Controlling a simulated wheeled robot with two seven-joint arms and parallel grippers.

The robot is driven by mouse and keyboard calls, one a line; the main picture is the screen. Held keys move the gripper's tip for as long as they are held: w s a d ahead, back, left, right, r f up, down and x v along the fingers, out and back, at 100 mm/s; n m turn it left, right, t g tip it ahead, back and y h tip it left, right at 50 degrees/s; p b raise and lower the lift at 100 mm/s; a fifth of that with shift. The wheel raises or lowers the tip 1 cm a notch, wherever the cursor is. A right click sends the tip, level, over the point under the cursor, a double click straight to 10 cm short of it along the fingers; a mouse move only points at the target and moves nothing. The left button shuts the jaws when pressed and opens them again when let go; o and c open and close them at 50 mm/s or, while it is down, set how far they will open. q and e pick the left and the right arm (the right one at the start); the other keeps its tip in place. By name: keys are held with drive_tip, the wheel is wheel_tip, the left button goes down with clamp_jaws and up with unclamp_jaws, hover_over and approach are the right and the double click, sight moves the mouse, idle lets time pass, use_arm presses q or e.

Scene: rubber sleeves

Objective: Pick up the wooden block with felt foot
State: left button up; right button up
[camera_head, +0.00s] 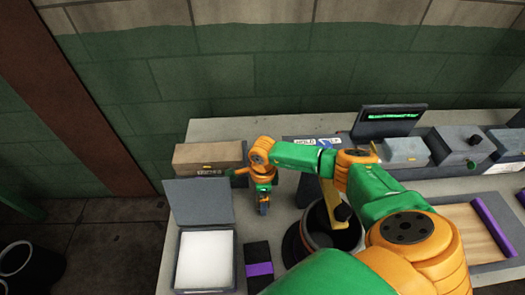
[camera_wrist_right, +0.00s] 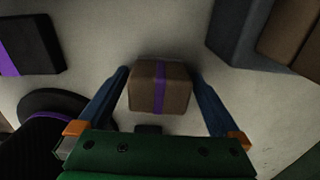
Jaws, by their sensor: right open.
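A brown wooden block with a purple band (camera_wrist_right: 160,87) sits on the pale tabletop in the right wrist view. My right gripper (camera_wrist_right: 163,90) is open, with one blue finger on each side of the block. Small gaps seem to show between the fingers and the block, so it is not gripped. In the head view my right gripper (camera_head: 263,207) points down over the table, and I cannot make out the block there. A felt foot is not visible. My left gripper is not in view.
A black block with a purple band (camera_head: 259,270) lies near the front. An open grey case with a white inside (camera_head: 178,262) is left of it. A dark round container (camera_head: 304,251) stands to the right. A cardboard-coloured box (camera_head: 208,156) is at the back left.

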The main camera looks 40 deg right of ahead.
drive_tip(key=shift+r, duration=0.1)
drive_tip(key=c, duration=1.3)
wheel_tip(320, 180, up, 10)
drive_tip(key=shift+r+b, duration=0.1)
drive_tip(key=shift+b, duration=0.75)
drive_tip(key=o, duration=0.8)
drive_tip(key=c, duration=0.6)
